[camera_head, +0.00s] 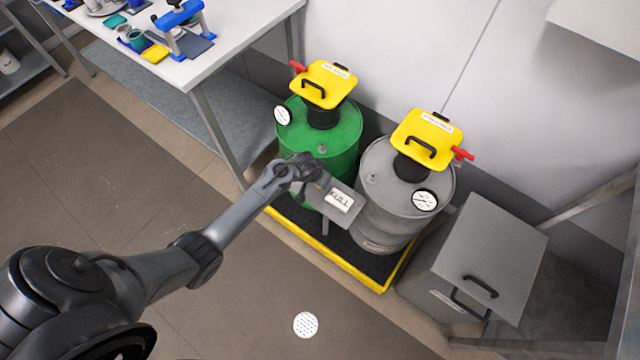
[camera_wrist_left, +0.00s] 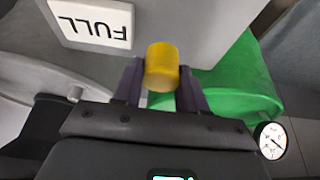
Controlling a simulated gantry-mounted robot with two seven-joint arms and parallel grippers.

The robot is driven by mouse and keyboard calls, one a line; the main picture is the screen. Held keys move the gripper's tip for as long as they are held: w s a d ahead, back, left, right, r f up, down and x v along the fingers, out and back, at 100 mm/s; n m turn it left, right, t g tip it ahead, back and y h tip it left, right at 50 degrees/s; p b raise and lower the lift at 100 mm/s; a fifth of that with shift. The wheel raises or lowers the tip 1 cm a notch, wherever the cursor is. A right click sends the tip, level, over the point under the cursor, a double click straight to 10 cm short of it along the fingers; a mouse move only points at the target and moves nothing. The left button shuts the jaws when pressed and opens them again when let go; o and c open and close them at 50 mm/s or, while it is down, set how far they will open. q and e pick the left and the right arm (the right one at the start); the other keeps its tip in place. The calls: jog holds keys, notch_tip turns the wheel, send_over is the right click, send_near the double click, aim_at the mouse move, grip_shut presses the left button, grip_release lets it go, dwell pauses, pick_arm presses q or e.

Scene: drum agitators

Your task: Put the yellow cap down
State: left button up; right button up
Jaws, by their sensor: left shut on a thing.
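My left gripper (camera_wrist_left: 160,76) is shut on a small yellow cap (camera_wrist_left: 162,66), one finger on each side of it in the left wrist view. Behind the cap in that view is a grey box-like surface with a white FULL label (camera_wrist_left: 93,24). I cannot tell if the cap touches it. In the head view the left gripper (camera_head: 314,180) is between the green drum (camera_head: 345,135) and the grey drum (camera_head: 385,205), beside the grey FULL piece (camera_head: 323,212). The cap is hidden there. My right gripper is not in view.
Both drums stand on a yellow-edged black tray (camera_head: 352,278). Yellow lids (camera_head: 324,84) with black handles and red levers top them. A grey cabinet (camera_head: 500,235) is at right. A white workbench (camera_head: 235,45) is at upper left. Open floor lies in front, with a round drain (camera_head: 306,325).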

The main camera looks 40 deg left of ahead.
aim_at(320, 189)
pick_arm(q)
jog(key=shift+f+b, duration=0.85)
jog(key=shift+f, duration=1.15)
jog(key=shift+f, duration=0.1)
jog(key=shift+f, duration=0.1)
jog(key=o, duration=0.7)
jog(key=shift+o, duration=0.2)
jog(key=shift+r, duration=0.2)
